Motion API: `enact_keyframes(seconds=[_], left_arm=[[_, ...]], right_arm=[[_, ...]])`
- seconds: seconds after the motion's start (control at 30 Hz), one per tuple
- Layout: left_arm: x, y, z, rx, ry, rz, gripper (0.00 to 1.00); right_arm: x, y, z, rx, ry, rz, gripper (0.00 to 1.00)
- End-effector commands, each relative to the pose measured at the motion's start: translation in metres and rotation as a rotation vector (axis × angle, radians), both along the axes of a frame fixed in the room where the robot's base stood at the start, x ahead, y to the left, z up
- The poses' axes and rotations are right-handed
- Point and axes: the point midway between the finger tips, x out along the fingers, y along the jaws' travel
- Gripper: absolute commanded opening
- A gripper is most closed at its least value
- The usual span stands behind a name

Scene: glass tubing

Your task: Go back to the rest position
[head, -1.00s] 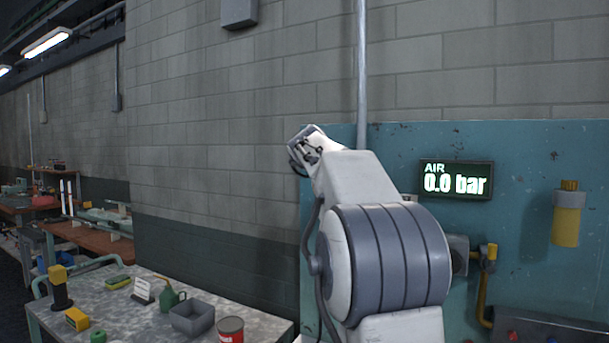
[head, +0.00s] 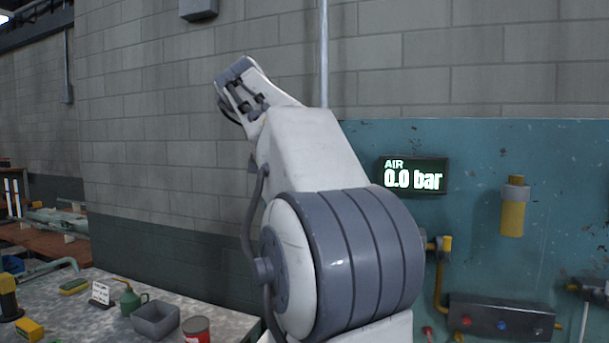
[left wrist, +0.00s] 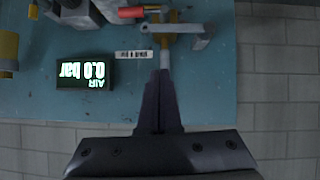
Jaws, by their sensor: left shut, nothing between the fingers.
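My left gripper (left wrist: 163,75) is shut and empty, with its two dark fingers together in the left wrist view. Its tips point toward a valve fitting with a red handle (left wrist: 130,13) and a grey lever (left wrist: 185,28); I cannot tell the exact gap. A large white and grey arm link of mine fills the middle of the head view, and I cannot make out the left gripper's fingers there. My right gripper is in neither view.
A teal panel (head: 480,145) on the block wall holds an air display (head: 413,175) reading 0.0 bar, a yellow cylinder (head: 513,210) and a dark knob box (head: 500,317). At lower left a metal bench (head: 85,318) carries a green oil can (head: 131,298), grey bin (head: 155,320) and red tin (head: 196,330).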

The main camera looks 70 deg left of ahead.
Motion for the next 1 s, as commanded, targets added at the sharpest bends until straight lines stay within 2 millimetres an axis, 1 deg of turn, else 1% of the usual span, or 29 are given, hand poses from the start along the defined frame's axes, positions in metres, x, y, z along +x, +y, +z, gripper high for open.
enact_keyframes(seconds=[0.2,0.7,0.77,0.83,0.87,0.97,1.0], left_arm=[[-0.004,-0.004,0.003,-0.001,0.0,0.0,0.0],[-0.003,-0.004,0.003,-0.002,0.0,0.0,0.0],[0.0,-0.005,0.002,-0.006,0.0,-0.006,0.0],[0.013,-0.009,-0.004,-0.023,-0.001,-0.028,0.0],[0.023,-0.012,-0.008,-0.035,0.0,-0.045,0.0],[0.07,-0.031,-0.029,-0.093,0.006,-0.123,0.0],[0.093,-0.043,-0.041,-0.124,0.016,-0.164,0.0]], right_arm=[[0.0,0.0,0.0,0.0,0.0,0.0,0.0],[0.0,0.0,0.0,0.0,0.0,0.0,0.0],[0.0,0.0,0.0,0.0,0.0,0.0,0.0],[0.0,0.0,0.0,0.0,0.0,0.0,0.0],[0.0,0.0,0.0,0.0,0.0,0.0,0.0],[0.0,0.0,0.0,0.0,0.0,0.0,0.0],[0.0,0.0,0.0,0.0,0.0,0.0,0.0]])
